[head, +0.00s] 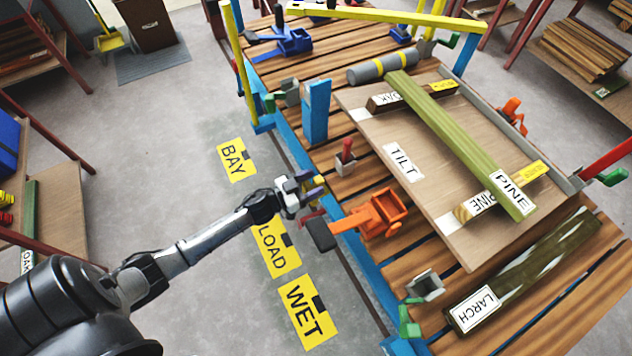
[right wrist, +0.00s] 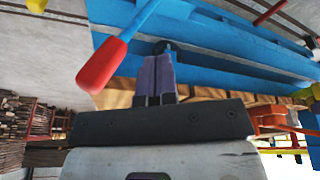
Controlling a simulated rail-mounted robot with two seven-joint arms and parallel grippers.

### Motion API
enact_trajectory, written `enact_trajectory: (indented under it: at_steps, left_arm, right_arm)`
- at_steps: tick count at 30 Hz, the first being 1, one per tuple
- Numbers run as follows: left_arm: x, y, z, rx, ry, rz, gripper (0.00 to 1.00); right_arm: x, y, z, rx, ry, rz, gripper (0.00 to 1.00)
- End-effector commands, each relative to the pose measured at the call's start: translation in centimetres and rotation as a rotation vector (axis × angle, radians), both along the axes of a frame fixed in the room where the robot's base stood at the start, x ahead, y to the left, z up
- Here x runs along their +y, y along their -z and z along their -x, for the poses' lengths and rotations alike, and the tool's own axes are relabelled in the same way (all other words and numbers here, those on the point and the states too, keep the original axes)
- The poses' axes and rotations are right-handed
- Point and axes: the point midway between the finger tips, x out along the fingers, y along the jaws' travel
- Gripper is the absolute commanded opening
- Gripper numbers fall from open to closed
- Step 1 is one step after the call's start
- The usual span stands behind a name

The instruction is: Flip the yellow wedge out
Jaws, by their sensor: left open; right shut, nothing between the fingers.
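A small yellow piece (head: 317,186), likely the yellow wedge, shows at the blue side edge of the slatted deck in the head view. My left gripper (head: 303,188) is open right beside it and partly hides it. I cannot tell whether they touch. My right gripper (right wrist: 155,80) shows in the right wrist view, shut and empty, beside a red-handled lever (right wrist: 105,65) and below blue beams (right wrist: 220,60). It is not identifiable in the head view.
An orange bracket (head: 380,214) with a dark pad sits just right of my left gripper. A red-knobbed peg (head: 346,152) stands on the deck. A tilt board (head: 440,215) carries a green PINE beam (head: 455,135). A LARCH beam (head: 525,265) lies nearer.

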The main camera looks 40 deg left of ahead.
Motion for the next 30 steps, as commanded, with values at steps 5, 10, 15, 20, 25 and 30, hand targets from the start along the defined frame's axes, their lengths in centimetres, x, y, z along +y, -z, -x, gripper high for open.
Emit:
enact_trajectory:
  at_steps: [5,10,15,20,25,30]
  left_arm:
    - [-0.40,-0.03,-1.13,-0.002,0.000,0.001,0.57]
    - [-0.52,-0.02,-1.41,0.000,0.000,0.000,0.57]
    - [-0.52,-0.04,-1.41,0.000,0.000,0.000,0.57]
    - [-0.51,-0.04,-1.41,0.000,0.000,0.000,0.47]
    - [-0.51,-0.04,-1.40,0.000,0.000,0.000,0.31]
    - [-0.51,-0.04,-1.39,-0.001,0.000,0.000,0.14]
  right_arm:
    - [0.05,0.33,-0.01,0.000,0.002,-0.002,0.00]
    - [0.16,0.36,-0.02,0.000,0.004,-0.005,0.00]
    - [0.27,0.33,-0.03,-0.001,0.006,-0.010,0.00]
    - [0.34,0.33,-0.03,0.000,0.008,-0.012,0.00]
    - [0.33,0.32,-0.03,0.000,0.008,-0.011,0.00]
    - [0.31,0.32,-0.04,0.000,0.007,-0.011,0.00]
